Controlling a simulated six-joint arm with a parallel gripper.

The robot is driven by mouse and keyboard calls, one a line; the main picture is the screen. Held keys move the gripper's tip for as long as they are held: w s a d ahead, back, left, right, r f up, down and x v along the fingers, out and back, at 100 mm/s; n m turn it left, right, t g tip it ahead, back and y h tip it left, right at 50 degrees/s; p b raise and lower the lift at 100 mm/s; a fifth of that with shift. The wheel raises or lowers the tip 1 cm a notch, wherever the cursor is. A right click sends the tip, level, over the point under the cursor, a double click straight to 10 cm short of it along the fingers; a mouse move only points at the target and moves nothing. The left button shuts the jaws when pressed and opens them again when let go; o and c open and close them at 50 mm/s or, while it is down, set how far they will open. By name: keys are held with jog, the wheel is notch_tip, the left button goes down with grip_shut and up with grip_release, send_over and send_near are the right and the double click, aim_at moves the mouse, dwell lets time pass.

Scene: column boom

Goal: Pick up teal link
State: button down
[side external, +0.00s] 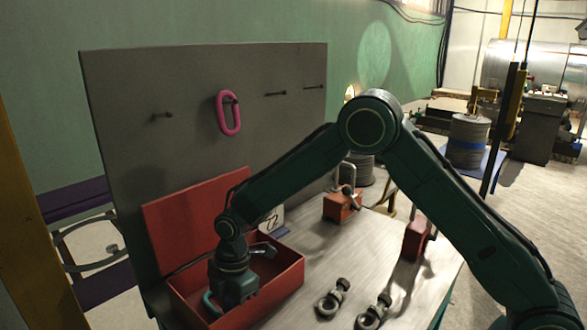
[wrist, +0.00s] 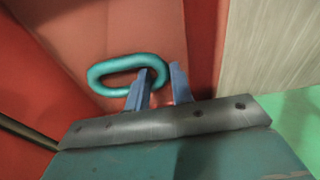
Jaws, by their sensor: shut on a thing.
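The teal link (wrist: 103,74) is an oval ring that shows in the wrist view just ahead of my gripper (wrist: 163,78). The two blue-grey fingers are shut on one end of the link, one finger passing at its opening. In the side view a small part of the teal link (side external: 209,303) shows at the left of my wrist, inside the red box (side external: 293,278). My gripper's fingers are hidden there behind the wrist and the box's front wall. I cannot tell whether the link touches the box floor.
The box's red lid (side external: 185,222) stands open at the back. A grey board (side external: 120,115) with pegs rises behind, with a pink link (side external: 228,114) hanging on one.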

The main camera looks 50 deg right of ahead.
notch_tip(320, 180, up, 20)
dwell(0.7)
dwell(0.8)
